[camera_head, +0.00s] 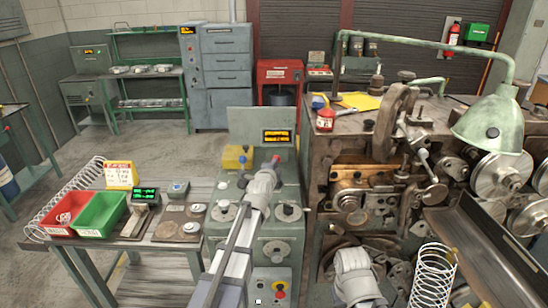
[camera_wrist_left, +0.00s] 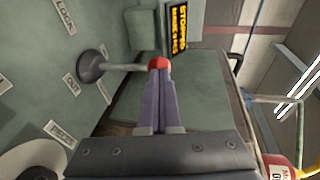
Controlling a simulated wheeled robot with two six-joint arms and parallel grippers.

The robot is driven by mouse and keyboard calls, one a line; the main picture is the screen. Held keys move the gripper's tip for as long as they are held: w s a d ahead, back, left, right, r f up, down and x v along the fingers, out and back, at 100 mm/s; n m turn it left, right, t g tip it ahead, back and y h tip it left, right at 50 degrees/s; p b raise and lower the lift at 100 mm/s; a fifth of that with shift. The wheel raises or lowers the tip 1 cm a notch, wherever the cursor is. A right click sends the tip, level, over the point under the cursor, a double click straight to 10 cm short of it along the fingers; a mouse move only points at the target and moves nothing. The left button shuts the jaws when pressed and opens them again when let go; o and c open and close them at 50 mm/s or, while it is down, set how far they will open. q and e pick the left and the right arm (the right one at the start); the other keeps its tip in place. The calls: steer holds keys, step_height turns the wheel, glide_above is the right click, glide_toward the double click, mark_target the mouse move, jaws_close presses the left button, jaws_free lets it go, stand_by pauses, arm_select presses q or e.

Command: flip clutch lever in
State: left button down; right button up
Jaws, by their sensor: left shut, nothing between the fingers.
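The clutch lever (camera_wrist_left: 125,67) shows in the left wrist view as a pale rod from a dark round base on a green panel, ending in a red ball knob (camera_wrist_left: 160,63). My left gripper (camera_wrist_left: 160,78) is shut, with its fingertips right at the near side of the knob; whether they touch it I cannot tell. In the head view my left gripper reaches over the grey-green control cabinet (camera_head: 247,120), its tips largely hidden behind my wrist. A bit of red knob (camera_head: 276,159) shows just beyond it.
A lit yellow-on-black display (camera_wrist_left: 179,28) sits beside the lever; the word "STOPPED" is on it. The coiling machine (camera_head: 350,160) stands to the right, a bench with red (camera_head: 66,231) and green bins to the left. A loose spring (camera_head: 433,275) is at lower right.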

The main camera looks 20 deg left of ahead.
arm_select(q)
steer(key=w+p, duration=0.1)
steer(key=w+r+g+p, duration=0.1)
steer(key=p, duration=0.1)
steer(key=w+g+p, duration=0.1)
steer(key=shift+a+r+p, duration=0.2)
steer(key=shift+a+p, duration=0.15)
steer(key=shift+p, duration=0.05)
steer(key=shift+w+a+f+g+h, duration=0.1)
steer(key=shift+w+g+h, duration=0.1)
steer(key=shift+g+h, duration=0.15)
steer(key=shift+w+f, duration=0.15)
steer(key=shift+w, duration=0.05)
steer(key=shift+w+a+f, duration=0.1)
steer(key=shift+w+a, duration=0.05)
steer(key=shift+w, duration=0.15)
steer(key=shift+w, duration=0.15)
steer(key=shift+r, duration=0.2)
